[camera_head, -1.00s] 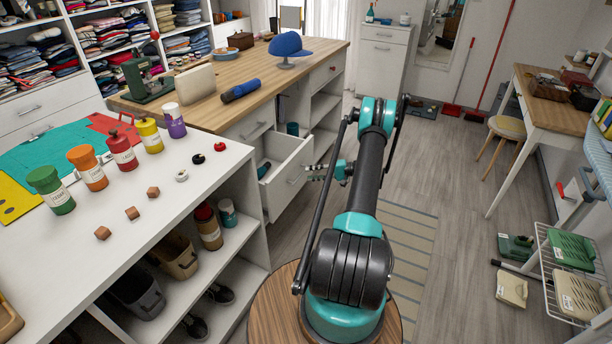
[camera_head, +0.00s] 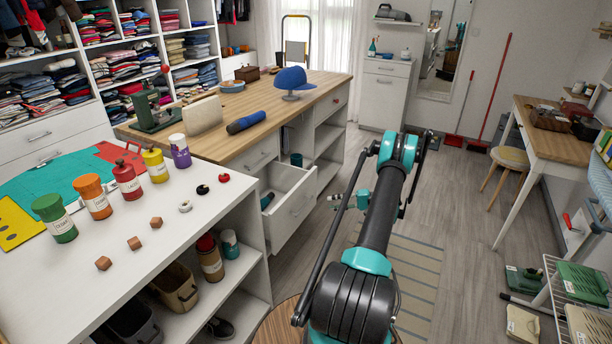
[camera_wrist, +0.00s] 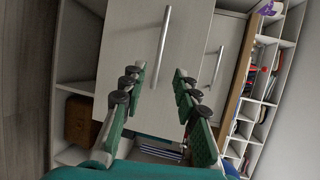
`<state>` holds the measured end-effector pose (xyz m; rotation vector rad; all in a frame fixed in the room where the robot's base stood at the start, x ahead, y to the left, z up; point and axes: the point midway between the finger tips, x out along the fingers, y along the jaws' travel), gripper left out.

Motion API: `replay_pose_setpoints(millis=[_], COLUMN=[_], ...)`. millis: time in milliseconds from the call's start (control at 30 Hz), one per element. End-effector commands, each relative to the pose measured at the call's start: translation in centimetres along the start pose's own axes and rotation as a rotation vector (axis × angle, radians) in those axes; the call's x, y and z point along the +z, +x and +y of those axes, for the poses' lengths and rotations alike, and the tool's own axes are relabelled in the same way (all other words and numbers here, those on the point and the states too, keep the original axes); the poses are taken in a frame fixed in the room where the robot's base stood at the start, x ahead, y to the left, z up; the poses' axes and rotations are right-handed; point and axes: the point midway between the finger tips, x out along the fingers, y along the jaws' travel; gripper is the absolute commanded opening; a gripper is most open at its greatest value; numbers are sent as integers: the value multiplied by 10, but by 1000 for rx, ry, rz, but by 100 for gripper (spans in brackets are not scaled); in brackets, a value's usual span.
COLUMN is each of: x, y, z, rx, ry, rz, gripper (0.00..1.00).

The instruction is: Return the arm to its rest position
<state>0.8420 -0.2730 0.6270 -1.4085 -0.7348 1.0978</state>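My arm (camera_head: 378,222) reaches forward and up from the bottom of the head view, with its elbow bent at the top. My gripper (camera_wrist: 160,76) shows in the wrist view with its two green-padded fingers apart and nothing between them. In the head view my gripper is small and partly hidden by the arm, to the right of the pulled-out drawer (camera_head: 300,205). Pale fronts with metal handles (camera_wrist: 161,48) lie beyond the fingers in the wrist view; the fingers seem clear of them.
The wooden-topped island (camera_head: 215,143) holds a blue cap (camera_head: 291,77) and a blue cylinder (camera_head: 246,122). The white counter (camera_head: 150,285) at left carries several jars. A table (camera_head: 548,120) and stool (camera_head: 510,158) stand at right. Floor right of the arm (camera_head: 460,205) is open.

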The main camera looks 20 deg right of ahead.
Motion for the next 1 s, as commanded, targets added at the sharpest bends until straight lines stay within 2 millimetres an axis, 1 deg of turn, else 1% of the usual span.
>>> replay_pose_setpoints(millis=[67, 167, 267, 367, 467, 600, 767, 900, 967, 1000], x=[0, 0, 1, 6, 14, 32, 59, 90, 105, 115], y=[0, 4, 14, 28, 43, 62, 81, 94, 98, 101], z=[-1, -8, -26, -51, -78, -111, -145, -170, -179, -185], rx=[1, 14, 51, 112, 181, 278, 390, 487, 529, 556], ry=[0, 2, 7, 13, 15, 11, -5, -29, -42, -51], rz=[0, -1, -2, -2, 1, 5, 12, 16, 20, 21], gripper=[30, 30, 30, 30, 30, 30, 30, 30, 30, 30])
